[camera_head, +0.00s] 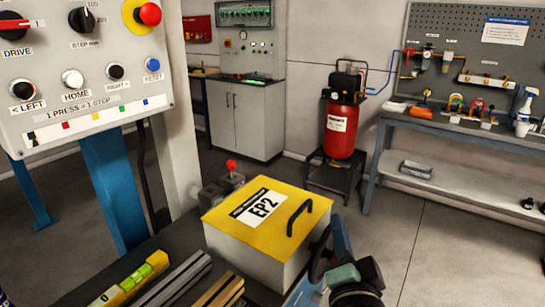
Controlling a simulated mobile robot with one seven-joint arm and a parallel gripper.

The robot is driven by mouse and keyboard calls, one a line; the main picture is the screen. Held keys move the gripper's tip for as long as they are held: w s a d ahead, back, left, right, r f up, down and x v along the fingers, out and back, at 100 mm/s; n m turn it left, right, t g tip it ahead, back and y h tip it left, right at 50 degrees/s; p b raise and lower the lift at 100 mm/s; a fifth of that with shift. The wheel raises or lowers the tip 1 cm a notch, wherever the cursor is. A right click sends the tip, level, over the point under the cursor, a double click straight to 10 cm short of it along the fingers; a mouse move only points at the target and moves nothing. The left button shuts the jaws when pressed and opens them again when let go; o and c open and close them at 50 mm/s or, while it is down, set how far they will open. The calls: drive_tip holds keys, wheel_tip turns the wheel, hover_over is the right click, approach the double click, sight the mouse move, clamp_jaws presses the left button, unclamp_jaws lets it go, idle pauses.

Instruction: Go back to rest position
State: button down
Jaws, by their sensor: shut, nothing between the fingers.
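My gripper is not recognisable in this view. At the bottom, right of the yellow-lidded box, are a blue part, a grey-green block and a dark rounded part; I cannot tell whether they belong to my arm. The control panel (85,88) fills the upper left, with a red emergency button on a yellow base, a DRIVE switch, a STEP dial, and LEFT, HOME, RIGHT and RESET buttons.
A box with a yellow lid marked EP2 (225,215) stands on a dark bench beside a spirit level (135,278) and metal bars. Behind are a grey cabinet (245,120), a red compressor (345,130) and a workbench (450,128) under a pegboard. The right floor is clear.

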drive_tip(key=s+a+r+n+t+p, duration=0.1)
drive_tip(key=s+a+r+n+t, duration=0.15)
drive_tip(key=r, duration=0.75)
drive_tip(key=s+a+r+n+t+p, duration=0.15)
drive_tip(key=a+r+n, duration=0.25)
drive_tip(key=r, duration=0.7)
drive_tip(key=s+a+r+n+t, duration=0.2)
drive_tip(key=s+r, duration=0.3)
drive_tip(key=r, duration=0.3)
drive_tip(key=s+a+r+n+t+y+p, duration=0.1)
drive_tip(key=s+a+r+n+t, duration=0.1)
drive_tip(key=s+r, duration=0.4)
wheel_tip(320, 180, up, 4)
drive_tip(key=shift+a+f+n+t, duration=0.2)
drive_tip(key=shift+a+n+t, duration=0.1)
drive_tip(key=shift+n+t, duration=0.3)
